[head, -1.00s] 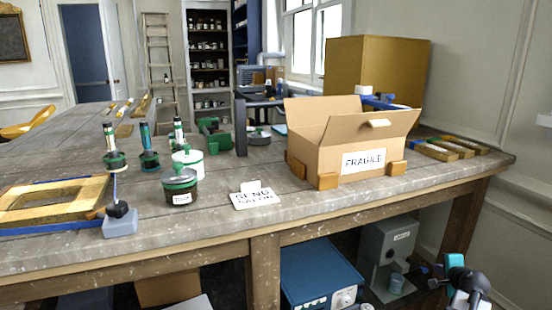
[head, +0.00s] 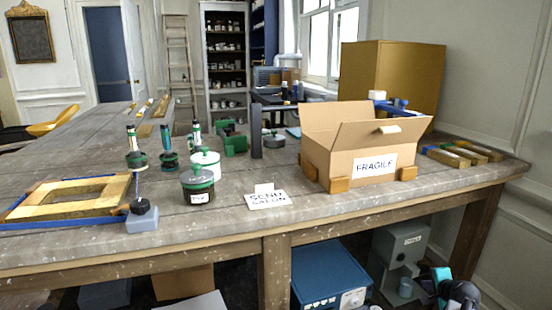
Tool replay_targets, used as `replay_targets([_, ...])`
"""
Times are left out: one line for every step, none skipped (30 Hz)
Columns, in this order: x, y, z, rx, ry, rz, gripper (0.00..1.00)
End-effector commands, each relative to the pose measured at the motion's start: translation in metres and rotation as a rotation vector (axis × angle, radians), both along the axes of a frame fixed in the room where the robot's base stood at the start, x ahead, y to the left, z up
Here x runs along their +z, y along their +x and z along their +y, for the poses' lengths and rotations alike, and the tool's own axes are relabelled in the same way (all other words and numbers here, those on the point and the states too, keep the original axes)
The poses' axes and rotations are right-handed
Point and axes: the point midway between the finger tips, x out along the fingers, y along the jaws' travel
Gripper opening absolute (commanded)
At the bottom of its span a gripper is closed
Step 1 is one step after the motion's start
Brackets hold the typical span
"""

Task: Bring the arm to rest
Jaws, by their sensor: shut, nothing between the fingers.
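My gripper (head: 427,287) is small and dark at the lower right of the head view, below and in front of the workbench. It holds nothing. A teal and black part of my arm (head: 448,286) shows beside it, cut off by the bottom edge of the picture. The gripper is apart from the bench top and in front of the grey machine on the lower level.
The workbench (head: 330,207) carries an open FRAGILE carton (head: 318,150), a SEND SALON card (head: 268,200), a lidded jar (head: 197,190) and a wooden frame (head: 108,190). Below stand a blue box (head: 330,270) and a grey machine (head: 400,245).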

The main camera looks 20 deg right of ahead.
Motion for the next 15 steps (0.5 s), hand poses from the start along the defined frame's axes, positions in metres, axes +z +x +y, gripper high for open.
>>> replay_targets([-0.004,0.006,0.012,0.026,0.005,0.018,0.00])
replay_targets([-0.007,0.010,0.020,0.044,0.007,0.030,0.00])
replay_targets([-0.012,0.015,0.030,0.067,0.011,0.048,0.00])
replay_targets([-0.017,0.019,0.040,0.090,0.013,0.063,0.00])
replay_targets([-0.021,0.023,0.049,0.112,0.016,0.078,0.00])
replay_targets([-0.028,0.029,0.064,0.146,0.019,0.102,0.00])
replay_targets([-0.033,0.033,0.076,0.173,0.023,0.120,0.00])
replay_targets([-0.039,0.037,0.088,0.202,0.026,0.140,0.00])
replay_targets([-0.046,0.041,0.105,0.240,0.028,0.166,0.00])
replay_targets([-0.051,0.044,0.117,0.267,0.030,0.185,0.00])
replay_targets([-0.057,0.047,0.129,0.297,0.033,0.204,0.00])
replay_targets([-0.064,0.050,0.146,0.336,0.034,0.231,0.00])
replay_targets([-0.069,0.051,0.158,0.364,0.036,0.249,0.00])
replay_targets([-0.074,0.053,0.170,0.392,0.037,0.268,0.00])
replay_targets([-0.080,0.054,0.186,0.432,0.039,0.294,0.00])
